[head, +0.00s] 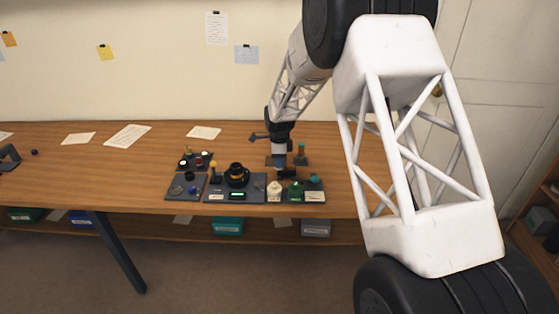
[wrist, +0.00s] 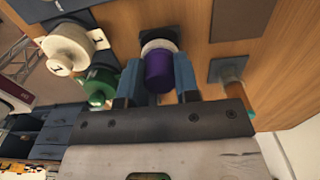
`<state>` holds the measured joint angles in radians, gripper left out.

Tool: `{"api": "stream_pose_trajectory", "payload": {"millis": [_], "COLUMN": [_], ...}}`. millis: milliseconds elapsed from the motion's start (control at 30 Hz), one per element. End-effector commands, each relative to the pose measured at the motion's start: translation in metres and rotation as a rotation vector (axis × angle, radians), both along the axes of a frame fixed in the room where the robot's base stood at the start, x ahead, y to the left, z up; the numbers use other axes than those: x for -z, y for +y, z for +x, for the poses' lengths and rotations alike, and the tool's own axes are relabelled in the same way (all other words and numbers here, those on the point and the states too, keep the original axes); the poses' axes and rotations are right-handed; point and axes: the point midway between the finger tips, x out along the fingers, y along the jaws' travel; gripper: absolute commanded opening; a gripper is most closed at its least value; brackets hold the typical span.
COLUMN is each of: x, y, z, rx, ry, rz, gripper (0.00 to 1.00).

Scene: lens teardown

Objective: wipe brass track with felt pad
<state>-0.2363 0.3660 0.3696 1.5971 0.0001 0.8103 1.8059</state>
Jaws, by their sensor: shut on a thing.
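My gripper (wrist: 158,68) has its two blue-grey fingers on either side of a purple cylinder (wrist: 158,72) with a pale white collar, and it is shut on it. The cylinder may be the felt pad's handle; its far end meets a dark holder, and I cannot tell if it touches it. In the head view my gripper (head: 286,173) is low over the right part of the bench kit, and the cylinder cannot be made out. A black lens body (head: 237,176) with an orange ring stands left of it. I cannot make out the brass track for certain.
A cream round piece (head: 274,188) and a green piece (head: 296,187) stand close to my gripper. A teal-topped tool (head: 301,155) stands upright behind, on the right. Dark trays (head: 186,190) with small parts lie left.

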Motion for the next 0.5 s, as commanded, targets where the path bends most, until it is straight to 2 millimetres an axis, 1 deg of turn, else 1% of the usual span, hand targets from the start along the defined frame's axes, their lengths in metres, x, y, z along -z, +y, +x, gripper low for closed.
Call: {"api": "stream_pose_trajectory", "payload": {"millis": [100,167,267,300,367,400,500], "x": [0.002,-0.002,0.002,-0.001,0.002,-0.001,0.002], "y": [-0.007,-0.011,-0.017,-0.02,-0.026,-0.029,-0.038], "z": [0.0,0.0,0.0,0.0,0.0,0.001,0.0], "rx": [0.001,0.001,0.001,0.001,0.001,0.001,0.002], "ry": [0.0,-0.001,0.0,-0.002,0.0,-0.002,0.0], "rz": [0.0,0.0,0.0,0.0,0.0,0.0,0.0], "gripper": [0.07,0.07,0.07,0.08,0.08,0.07,0.07]}}
